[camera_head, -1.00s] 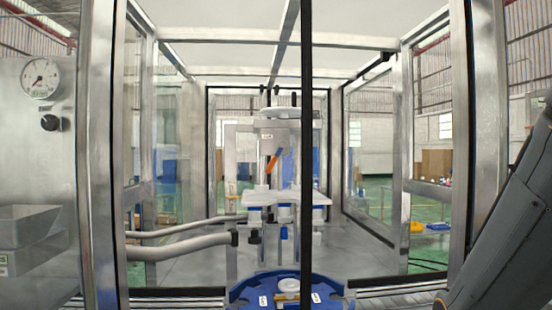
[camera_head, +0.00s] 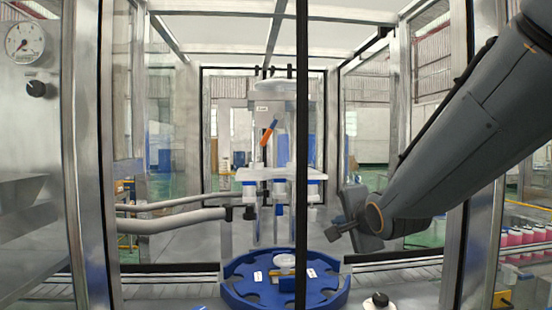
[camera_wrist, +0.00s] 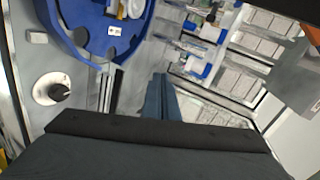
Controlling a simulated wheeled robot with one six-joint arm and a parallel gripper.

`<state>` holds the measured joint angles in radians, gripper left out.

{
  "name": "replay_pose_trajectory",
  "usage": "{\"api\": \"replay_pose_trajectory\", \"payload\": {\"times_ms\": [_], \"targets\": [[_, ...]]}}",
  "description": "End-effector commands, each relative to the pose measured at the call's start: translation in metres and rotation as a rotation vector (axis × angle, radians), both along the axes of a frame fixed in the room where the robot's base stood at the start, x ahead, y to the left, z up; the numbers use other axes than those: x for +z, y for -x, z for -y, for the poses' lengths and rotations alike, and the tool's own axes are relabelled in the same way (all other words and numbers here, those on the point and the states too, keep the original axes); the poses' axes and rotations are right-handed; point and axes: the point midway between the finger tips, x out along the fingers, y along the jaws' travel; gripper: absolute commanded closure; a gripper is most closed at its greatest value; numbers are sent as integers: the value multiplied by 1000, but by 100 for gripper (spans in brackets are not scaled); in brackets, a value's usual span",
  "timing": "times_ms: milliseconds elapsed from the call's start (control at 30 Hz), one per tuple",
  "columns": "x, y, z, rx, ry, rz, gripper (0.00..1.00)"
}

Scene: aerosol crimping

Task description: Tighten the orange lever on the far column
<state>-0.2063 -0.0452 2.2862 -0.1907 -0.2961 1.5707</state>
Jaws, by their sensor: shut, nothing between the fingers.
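The orange lever (camera_head: 268,132) is tilted on the upper part of the column of the crimping machine (camera_head: 283,145), inside the metal frame. Its upper end leans right. My gripper (camera_head: 331,234) reaches in from the right, lower than the lever and to its right, apart from it. Its fingers also show in the wrist view (camera_wrist: 160,96), closed together with nothing between them. In the wrist view I cannot tell whether an orange patch at the right edge is the lever.
A blue round carousel (camera_head: 240,293) stands below the machine; it also shows in the wrist view (camera_wrist: 90,35). Grey hoses (camera_head: 180,220) run in from the left. A dark upright (camera_head: 302,90) crosses the head view. A black knob (camera_head: 379,299) lies low right.

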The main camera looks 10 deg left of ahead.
Motion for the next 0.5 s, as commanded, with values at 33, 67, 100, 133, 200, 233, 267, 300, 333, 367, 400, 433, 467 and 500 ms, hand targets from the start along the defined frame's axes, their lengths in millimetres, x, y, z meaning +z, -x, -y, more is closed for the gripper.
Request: {"api": "replay_pose_trajectory", "payload": {"times_ms": [33, 67, 100, 133, 200, 233, 267, 300, 333, 367, 400, 433, 467, 500], "targets": [[22, -8, -16, -3, -106, 50, 100], [37, -12, -24, -4, -179, 76, 100], [55, -15, -36, 1, -271, 107, 100], [69, -17, -43, 6, -338, 127, 100], [98, -18, -60, 27, -483, 165, 100], [109, -18, -66, 37, -538, 175, 100], [119, -17, -71, 48, -588, 185, 100], [131, -16, -77, 62, -645, 195, 100], [139, -15, -81, 71, -683, 200, 100], [145, -14, -85, 80, -715, 205, 100], [152, -13, -88, 89, -748, 207, 100], [155, -13, -90, 95, -768, 209, 100], [158, -12, -91, 99, -783, 210, 100], [161, -13, -92, 102, -795, 209, 100]]}}
